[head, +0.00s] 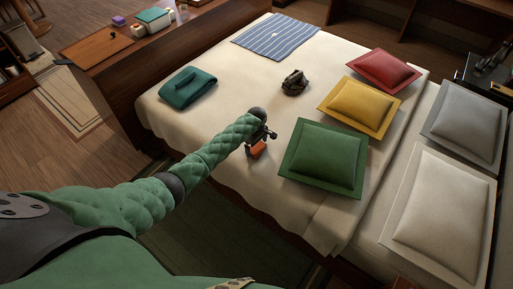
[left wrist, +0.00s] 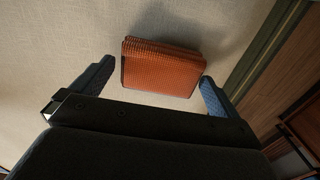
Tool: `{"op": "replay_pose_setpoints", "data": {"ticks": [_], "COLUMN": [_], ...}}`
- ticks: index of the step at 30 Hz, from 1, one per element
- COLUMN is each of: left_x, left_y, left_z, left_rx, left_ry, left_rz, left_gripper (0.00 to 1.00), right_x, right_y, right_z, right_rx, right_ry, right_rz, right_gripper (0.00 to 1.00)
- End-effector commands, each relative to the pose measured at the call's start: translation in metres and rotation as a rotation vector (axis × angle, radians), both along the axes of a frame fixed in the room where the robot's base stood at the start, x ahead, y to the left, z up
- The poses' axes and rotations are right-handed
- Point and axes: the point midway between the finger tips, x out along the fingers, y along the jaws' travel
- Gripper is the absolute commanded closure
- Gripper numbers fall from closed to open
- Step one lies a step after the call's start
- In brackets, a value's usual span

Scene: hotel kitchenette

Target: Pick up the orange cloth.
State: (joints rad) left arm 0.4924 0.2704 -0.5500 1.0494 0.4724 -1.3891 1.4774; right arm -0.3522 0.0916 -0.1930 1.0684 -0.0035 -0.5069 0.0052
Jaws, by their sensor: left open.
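The orange cloth (head: 257,149) lies folded on the bed beside the green pillow in the head view, partly hidden by my gripper. In the left wrist view the cloth (left wrist: 161,67) is a thick folded bundle with a waffle-like texture. My left gripper (head: 262,138) is over the bed at the cloth. In the left wrist view its two blue fingertips (left wrist: 158,88) are spread apart, one on each side of the cloth's near end. I cannot tell whether they touch it. My right gripper is not in view.
The bed (head: 225,100) also holds a green pillow (head: 323,160), a yellow pillow (head: 360,106), a red pillow (head: 384,71), a folded teal cloth (head: 188,88), a dark crumpled object (head: 294,83) and a striped blue cloth (head: 277,39). Bare bedding surrounds the cloth's left side.

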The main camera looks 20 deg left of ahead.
Motion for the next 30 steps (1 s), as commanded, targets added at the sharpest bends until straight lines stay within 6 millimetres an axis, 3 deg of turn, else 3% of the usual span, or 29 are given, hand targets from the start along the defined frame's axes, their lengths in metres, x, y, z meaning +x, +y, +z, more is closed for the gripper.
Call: {"op": "replay_pose_setpoints", "data": {"ticks": [4,13,18,20,30], "left_x": [0.0,0.0,0.0,0.0,0.0], "left_y": [0.0,0.0,0.0,0.0,0.0], "left_z": [-0.012,-0.016,-0.016,-0.016,-0.01], "left_rx": [0.001,0.0,0.0,0.0,0.0], "left_ry": [0.002,0.0,0.0,0.0,-0.001], "left_rz": [0.0,0.0,0.0,0.0,0.0], "left_gripper": [0.0,0.0,0.32,0.35,0.36], "right_x": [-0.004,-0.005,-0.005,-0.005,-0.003], "right_y": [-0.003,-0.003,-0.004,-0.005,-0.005], "right_z": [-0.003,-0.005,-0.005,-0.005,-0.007], "right_rx": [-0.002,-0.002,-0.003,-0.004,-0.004], "right_ry": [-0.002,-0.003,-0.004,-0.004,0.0], "right_rz": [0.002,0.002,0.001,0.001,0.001], "right_gripper": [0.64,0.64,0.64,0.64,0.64]}}
